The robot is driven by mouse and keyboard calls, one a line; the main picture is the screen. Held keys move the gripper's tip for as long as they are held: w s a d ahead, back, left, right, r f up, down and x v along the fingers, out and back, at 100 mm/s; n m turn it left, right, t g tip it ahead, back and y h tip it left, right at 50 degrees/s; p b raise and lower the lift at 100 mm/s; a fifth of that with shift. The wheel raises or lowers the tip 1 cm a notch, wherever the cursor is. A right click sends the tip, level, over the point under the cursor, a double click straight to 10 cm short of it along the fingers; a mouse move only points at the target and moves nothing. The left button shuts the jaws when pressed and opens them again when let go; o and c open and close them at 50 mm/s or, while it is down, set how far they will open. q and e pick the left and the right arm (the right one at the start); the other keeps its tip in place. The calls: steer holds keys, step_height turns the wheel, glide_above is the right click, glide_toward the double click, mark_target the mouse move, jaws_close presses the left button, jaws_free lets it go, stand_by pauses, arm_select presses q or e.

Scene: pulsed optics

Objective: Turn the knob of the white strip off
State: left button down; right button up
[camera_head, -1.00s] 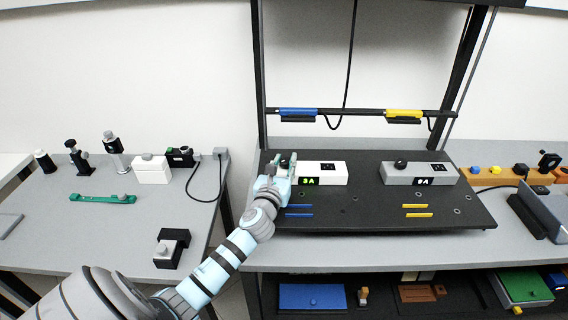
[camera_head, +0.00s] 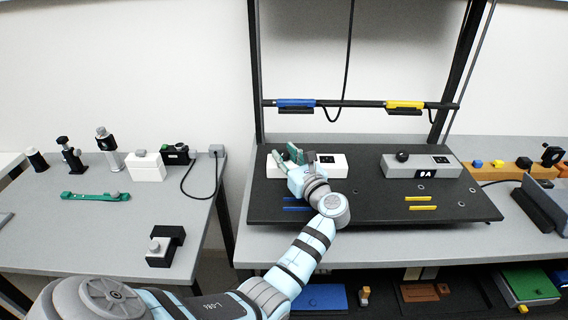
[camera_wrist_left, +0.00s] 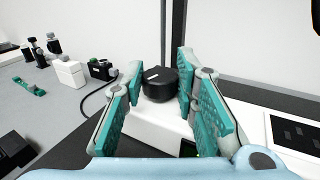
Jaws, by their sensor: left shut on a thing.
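The white strip (camera_head: 339,168) lies on the dark raised board, partly covered by my left gripper in the head view. Its black round knob (camera_wrist_left: 160,84) with a white mark on top shows in the left wrist view, at the strip's left end. My left gripper (camera_head: 288,154) has its green-padded fingers on both sides of the knob and is shut on it; it also shows in the left wrist view (camera_wrist_left: 157,92). The strip's display (camera_wrist_left: 189,149) is mostly hidden behind a finger, with a little green showing. My right gripper is out of view.
A grey strip (camera_head: 431,173) with its own black knob and a lit display stands to the right on the board (camera_head: 373,205). Blue and yellow bars lie in front. A rail (camera_head: 353,103) with blue and yellow holders crosses behind. A side table (camera_head: 90,230) is at left.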

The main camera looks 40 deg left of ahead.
arm_select(q)
steer(key=n+g+b, duration=0.1)
steer(key=g+b, duration=0.1)
steer(key=n+g+y+b, duration=0.1)
steer(key=b, duration=0.1)
steer(key=shift+w+d+f+n+g, duration=0.1)
steer(key=shift+w+f+n+g, duration=0.05)
steer(key=shift+f+n+g, duration=0.2)
steer(key=shift+r+n+g+b, duration=0.3)
steer(key=shift+n+g+b, duration=0.15)
steer(key=shift+g+b, duration=0.4)
steer(key=c, duration=1.3)
jaws_free()
steer(key=d, duration=0.4)
steer(key=s+d, duration=0.1)
steer(key=d, duration=0.7)
steer(key=shift+s, duration=0.2)
